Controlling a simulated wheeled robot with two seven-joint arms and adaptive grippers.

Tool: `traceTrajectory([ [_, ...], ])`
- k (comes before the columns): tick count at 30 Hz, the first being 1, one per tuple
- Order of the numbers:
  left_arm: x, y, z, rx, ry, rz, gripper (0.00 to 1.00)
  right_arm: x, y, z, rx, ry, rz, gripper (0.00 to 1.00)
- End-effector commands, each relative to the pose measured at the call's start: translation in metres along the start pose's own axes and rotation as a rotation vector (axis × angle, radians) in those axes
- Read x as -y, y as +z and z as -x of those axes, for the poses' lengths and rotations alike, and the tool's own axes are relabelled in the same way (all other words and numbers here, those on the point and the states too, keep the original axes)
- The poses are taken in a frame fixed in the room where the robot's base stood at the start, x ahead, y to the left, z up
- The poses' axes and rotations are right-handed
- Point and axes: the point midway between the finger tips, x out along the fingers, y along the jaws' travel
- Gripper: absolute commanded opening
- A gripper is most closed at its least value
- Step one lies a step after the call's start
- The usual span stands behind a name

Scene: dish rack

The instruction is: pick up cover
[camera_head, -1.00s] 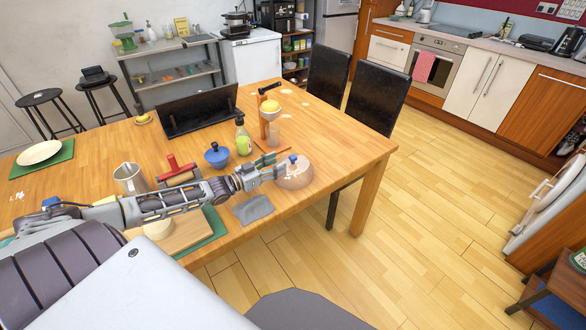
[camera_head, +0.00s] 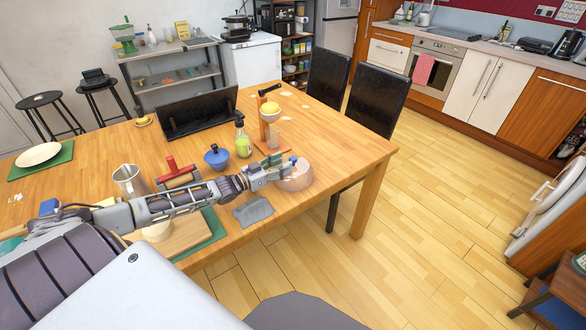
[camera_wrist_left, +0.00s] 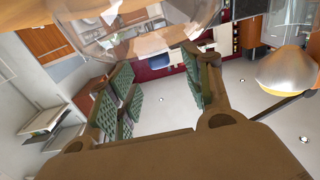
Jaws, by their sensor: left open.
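A clear, slightly pinkish dome-shaped cover (camera_head: 296,178) stands near the right front edge of the wooden table. My left gripper (camera_head: 276,167) reaches in from the left, its fingers just beside and partly over the cover's upper left. In the wrist view the left gripper (camera_wrist_left: 160,72) is open, with green-padded fingers apart and nothing shut between them. The see-through cover (camera_wrist_left: 140,30) fills the top of that view, close beyond the fingertips. I cannot tell whether the fingers touch it. My right gripper is not in view.
A grey cloth (camera_head: 253,211) lies in front of the gripper. A soap bottle (camera_head: 242,143), a blue lidded pot (camera_head: 216,157) and a juicer stand (camera_head: 270,110) are behind the arm. A metal jug (camera_head: 130,181) stands left. Dark chairs (camera_head: 375,95) stand beyond the table.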

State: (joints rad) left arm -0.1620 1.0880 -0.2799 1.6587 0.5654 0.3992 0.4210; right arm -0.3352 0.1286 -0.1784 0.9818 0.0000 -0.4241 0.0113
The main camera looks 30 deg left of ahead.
Motion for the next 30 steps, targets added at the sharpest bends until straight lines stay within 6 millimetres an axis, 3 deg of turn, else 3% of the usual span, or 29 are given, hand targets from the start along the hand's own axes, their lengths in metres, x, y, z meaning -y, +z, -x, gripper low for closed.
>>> traceTrajectory([
  [8,0.000,0.000,-0.007,-0.001,0.000,0.000,0.50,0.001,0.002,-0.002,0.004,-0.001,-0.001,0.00],
  [23,0.000,0.000,-0.033,-0.002,0.000,0.000,0.50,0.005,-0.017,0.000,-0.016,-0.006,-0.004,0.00],
  [30,0.000,0.000,-0.045,-0.001,0.000,0.000,0.50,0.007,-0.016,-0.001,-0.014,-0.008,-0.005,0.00],
])
